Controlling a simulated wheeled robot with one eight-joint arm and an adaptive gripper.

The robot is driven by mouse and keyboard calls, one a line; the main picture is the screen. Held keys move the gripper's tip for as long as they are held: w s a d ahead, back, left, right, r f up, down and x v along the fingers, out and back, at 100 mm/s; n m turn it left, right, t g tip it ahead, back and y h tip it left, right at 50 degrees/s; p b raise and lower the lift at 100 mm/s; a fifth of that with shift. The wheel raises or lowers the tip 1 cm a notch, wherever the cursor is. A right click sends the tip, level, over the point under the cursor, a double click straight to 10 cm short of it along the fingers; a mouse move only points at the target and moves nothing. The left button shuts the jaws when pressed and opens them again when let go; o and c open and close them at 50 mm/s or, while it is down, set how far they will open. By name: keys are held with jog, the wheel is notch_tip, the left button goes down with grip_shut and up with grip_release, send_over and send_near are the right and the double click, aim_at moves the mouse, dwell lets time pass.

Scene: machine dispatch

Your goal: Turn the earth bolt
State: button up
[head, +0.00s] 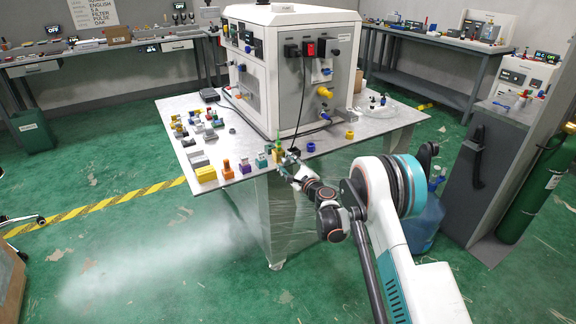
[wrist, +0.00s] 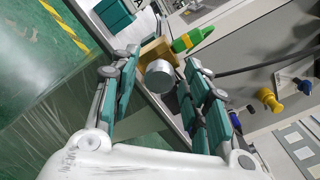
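A silver round knob or bolt head (wrist: 160,74) sits against a tan block (wrist: 157,49) in the wrist view. No label shows whether it is the earth bolt. My gripper (wrist: 160,60) is open, with one teal finger on each side of the silver piece; I cannot tell whether either finger touches it. In the head view my gripper (head: 287,166) is at the front edge of the metal table (head: 240,135), beside small colored blocks. The silver piece is too small to make out there. A white machine (head: 285,20) stands on the table.
A green and yellow part (wrist: 190,40) is just beyond the tan block. A dark cable (head: 303,95) hangs down the machine's face, near a yellow knob (head: 325,92). A yellow block (head: 206,174) and several small parts line the table's left edge.

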jog(key=c, duration=0.7)
jog(key=shift+m, duration=0.3)
